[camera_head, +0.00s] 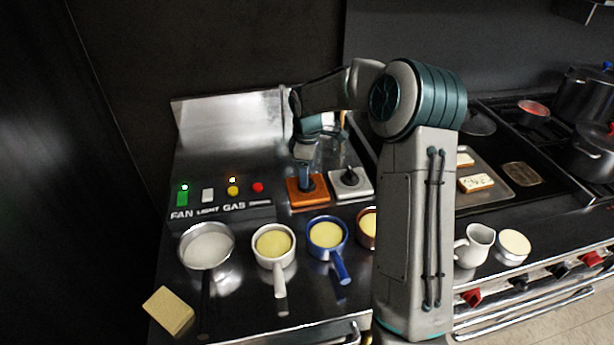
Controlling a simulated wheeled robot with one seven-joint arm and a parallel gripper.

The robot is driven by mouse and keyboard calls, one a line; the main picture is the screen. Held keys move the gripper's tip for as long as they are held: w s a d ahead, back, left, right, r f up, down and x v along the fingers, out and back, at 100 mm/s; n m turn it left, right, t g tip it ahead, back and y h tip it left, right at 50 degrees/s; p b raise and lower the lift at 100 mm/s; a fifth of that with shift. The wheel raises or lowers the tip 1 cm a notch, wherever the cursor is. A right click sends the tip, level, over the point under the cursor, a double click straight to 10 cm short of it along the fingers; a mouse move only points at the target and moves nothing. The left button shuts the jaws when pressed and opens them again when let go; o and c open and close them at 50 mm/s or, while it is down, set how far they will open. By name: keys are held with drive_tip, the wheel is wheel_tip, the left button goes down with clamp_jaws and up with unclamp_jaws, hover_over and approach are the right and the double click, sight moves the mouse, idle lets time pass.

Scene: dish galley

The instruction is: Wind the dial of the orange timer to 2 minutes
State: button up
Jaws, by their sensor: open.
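The orange timer (310,195) is a flat square block on the steel counter, right of the switch panel. My gripper (306,183) points down right over its middle. The gripper hides the dial and its markings, so I cannot read the setting or tell whether the fingers touch the dial. The jaws are open. A white or grey timer (356,190) with a black dial sits close beside the orange one on the right.
A panel (222,212) with FAN, LIGHT and GAS controls stands left. In front are a white-handled pan (279,275), a blue pan (341,268), a steel pan (190,256) and a yellow block (168,311). My arm hides some counter. A stove with pots (585,95) is right.

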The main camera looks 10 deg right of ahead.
drive_tip(key=shift+f, duration=1.65)
drive_tip(key=c, duration=1)
drive_tip(key=o, duration=1)
wheel_tip(320, 180, up, 14)
drive_tip(key=b, duration=0.1)
